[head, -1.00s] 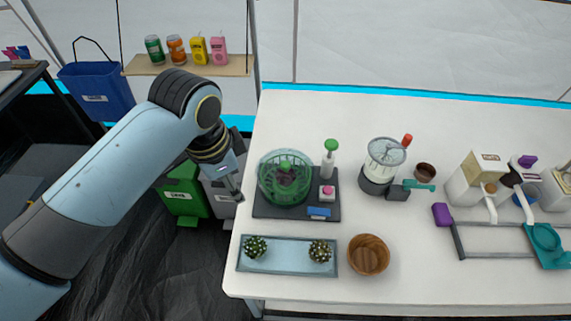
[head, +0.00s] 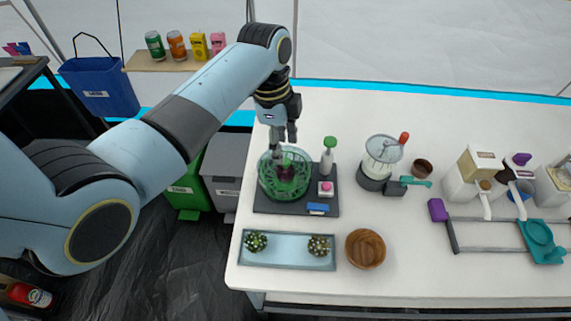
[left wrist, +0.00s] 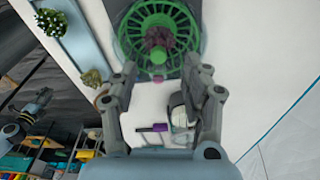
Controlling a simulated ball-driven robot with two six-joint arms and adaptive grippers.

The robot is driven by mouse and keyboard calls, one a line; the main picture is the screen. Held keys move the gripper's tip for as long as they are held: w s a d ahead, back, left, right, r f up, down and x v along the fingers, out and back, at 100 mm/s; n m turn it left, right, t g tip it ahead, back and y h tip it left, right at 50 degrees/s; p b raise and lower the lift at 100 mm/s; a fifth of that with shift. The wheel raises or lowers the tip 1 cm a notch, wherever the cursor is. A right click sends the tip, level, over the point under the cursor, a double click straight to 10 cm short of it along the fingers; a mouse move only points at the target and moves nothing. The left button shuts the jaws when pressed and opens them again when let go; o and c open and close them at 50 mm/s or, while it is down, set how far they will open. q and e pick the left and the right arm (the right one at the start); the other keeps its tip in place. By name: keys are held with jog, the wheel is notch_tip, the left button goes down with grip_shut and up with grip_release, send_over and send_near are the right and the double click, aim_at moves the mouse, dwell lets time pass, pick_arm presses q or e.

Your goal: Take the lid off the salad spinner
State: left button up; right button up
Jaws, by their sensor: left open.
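A green-topped bottle (head: 328,158) and a pink-buttoned box (head: 326,188) stand close right of the spinner. A blue planter (head: 285,260) and wooden bowl (head: 365,249) are in front. A juicer (head: 379,165) stands further right. Bare table lies behind the spinner.

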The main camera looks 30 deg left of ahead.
aim_at(285, 158)
pick_arm(q)
jog(key=f, duration=0.4)
jog(key=shift+d+f, duration=0.15)
jog(key=shift+d, duration=0.15)
grip_shut()
